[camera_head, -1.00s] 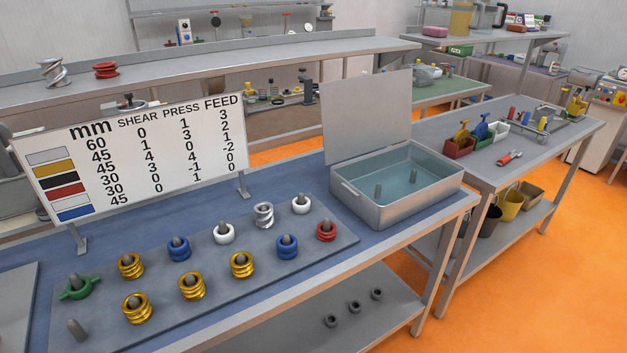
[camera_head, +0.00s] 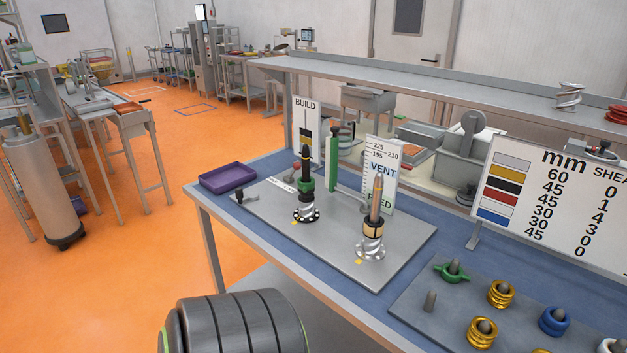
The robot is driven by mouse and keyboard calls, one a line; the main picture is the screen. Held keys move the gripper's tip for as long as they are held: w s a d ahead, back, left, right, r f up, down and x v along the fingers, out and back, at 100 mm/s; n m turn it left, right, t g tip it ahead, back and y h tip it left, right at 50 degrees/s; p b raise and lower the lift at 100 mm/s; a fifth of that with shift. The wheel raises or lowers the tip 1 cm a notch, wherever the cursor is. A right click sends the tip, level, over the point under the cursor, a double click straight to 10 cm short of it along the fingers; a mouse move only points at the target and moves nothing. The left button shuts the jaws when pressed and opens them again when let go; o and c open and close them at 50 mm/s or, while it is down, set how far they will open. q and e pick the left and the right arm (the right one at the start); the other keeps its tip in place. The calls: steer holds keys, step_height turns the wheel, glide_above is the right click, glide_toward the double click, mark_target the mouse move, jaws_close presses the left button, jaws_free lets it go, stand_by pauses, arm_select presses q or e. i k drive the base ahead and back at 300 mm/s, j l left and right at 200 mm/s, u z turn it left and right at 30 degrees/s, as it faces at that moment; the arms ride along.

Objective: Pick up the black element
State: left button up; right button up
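No loose black element shows clearly. On the grey fixture plate (camera_head: 290,238), the left shaft (camera_head: 305,160) is dark, with a green piece (camera_head: 305,184) partway up and a silver, black-edged spiral piece (camera_head: 306,212) at its base. The right shaft (camera_head: 376,195) is copper-coloured, with a tan-and-black ring above a silver spiral piece (camera_head: 371,245). The chart (camera_head: 550,195) has a black swatch among its colours. Neither gripper is in view. A dark ribbed part at the bottom looks like my own arm.
The peg plate (camera_head: 415,290) holds a green winged piece (camera_head: 452,270), gold rings (camera_head: 501,294), a blue ring (camera_head: 554,320) and a bare peg (camera_head: 429,301). A purple tray (camera_head: 228,178) sits at the table's left corner.

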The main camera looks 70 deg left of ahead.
mark_target(374, 231)
steer(key=u, duration=1.7)
